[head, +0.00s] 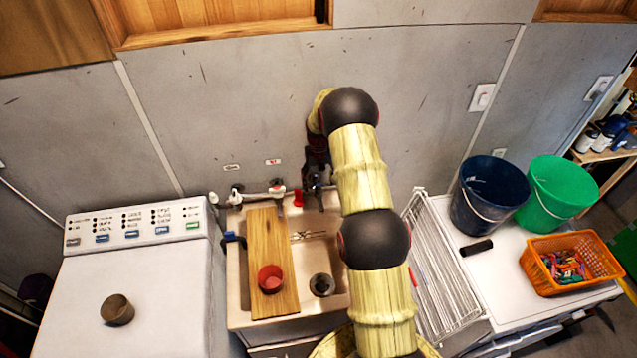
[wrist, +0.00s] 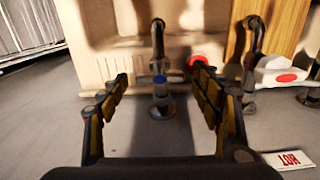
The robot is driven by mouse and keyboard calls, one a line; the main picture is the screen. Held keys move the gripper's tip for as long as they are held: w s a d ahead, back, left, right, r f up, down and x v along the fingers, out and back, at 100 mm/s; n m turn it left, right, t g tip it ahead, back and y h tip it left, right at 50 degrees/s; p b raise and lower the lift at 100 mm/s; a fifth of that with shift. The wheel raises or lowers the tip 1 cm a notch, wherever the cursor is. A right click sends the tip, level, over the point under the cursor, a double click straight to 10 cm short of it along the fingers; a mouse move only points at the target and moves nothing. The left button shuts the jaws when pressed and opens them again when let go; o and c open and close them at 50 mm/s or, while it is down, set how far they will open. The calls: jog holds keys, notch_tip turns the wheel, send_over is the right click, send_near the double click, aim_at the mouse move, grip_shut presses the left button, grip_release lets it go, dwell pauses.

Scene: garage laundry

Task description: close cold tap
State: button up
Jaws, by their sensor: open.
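Several taps line the wall above the sink (head: 330,222). The left tap (head: 235,194) has a pale handle and a small wall label too small to read. The middle tap (head: 278,190) has a white lever with a red dot, also in the wrist view (wrist: 285,76) near a HOT label (wrist: 290,160). A red piece (wrist: 197,62) is partly hidden by the right finger. My gripper is open. I cannot tell which tap is cold.
A wooden board (head: 262,225) lies across the sink with a red cup (head: 270,278) on it. A washer (head: 130,280) stands left. A wire rack (head: 440,270), dark bucket (head: 490,195), green bucket (head: 556,192) and orange basket (head: 570,262) are right.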

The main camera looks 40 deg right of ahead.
aim_at(318, 185)
dwell(0.3)
notch_tip(318, 185, up, 12)
dwell(0.5)
dwell(0.4)
